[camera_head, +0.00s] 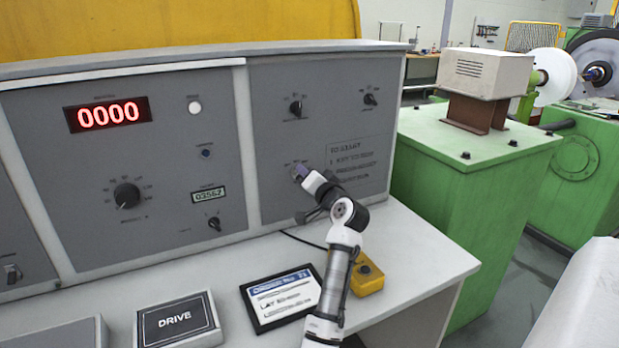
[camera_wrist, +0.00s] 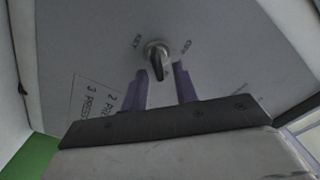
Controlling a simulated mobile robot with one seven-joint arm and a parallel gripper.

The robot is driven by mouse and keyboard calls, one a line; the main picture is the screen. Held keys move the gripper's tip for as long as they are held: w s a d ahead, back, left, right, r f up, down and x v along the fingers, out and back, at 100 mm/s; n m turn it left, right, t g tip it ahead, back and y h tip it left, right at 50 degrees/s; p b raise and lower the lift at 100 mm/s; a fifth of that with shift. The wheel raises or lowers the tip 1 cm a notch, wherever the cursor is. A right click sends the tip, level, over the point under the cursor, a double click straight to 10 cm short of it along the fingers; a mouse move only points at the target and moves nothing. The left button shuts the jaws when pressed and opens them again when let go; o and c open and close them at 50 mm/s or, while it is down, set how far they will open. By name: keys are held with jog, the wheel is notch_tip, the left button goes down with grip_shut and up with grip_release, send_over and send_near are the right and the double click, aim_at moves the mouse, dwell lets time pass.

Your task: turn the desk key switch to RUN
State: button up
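The key switch (camera_wrist: 157,62) shows in the wrist view as a round metal collar with a dark key standing out of it, on the grey panel. I cannot tell whether either finger touches the key. In the head view my gripper (camera_head: 301,172) is at the right-hand panel, left of the printed start instructions, and largely hides the switch.
The grey desk top (camera_head: 420,250) lies below the panel. On it are a tablet-like sign (camera_head: 282,297), a yellow box (camera_head: 368,276) by my arm and a DRIVE box (camera_head: 178,320). Other knobs (camera_head: 296,107) sit on the panel. A green machine (camera_head: 470,185) stands at the right.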

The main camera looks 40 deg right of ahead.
jog(key=b+v, duration=0.3)
jog(key=v, duration=1.1)
jog(key=shift+w, duration=0.1)
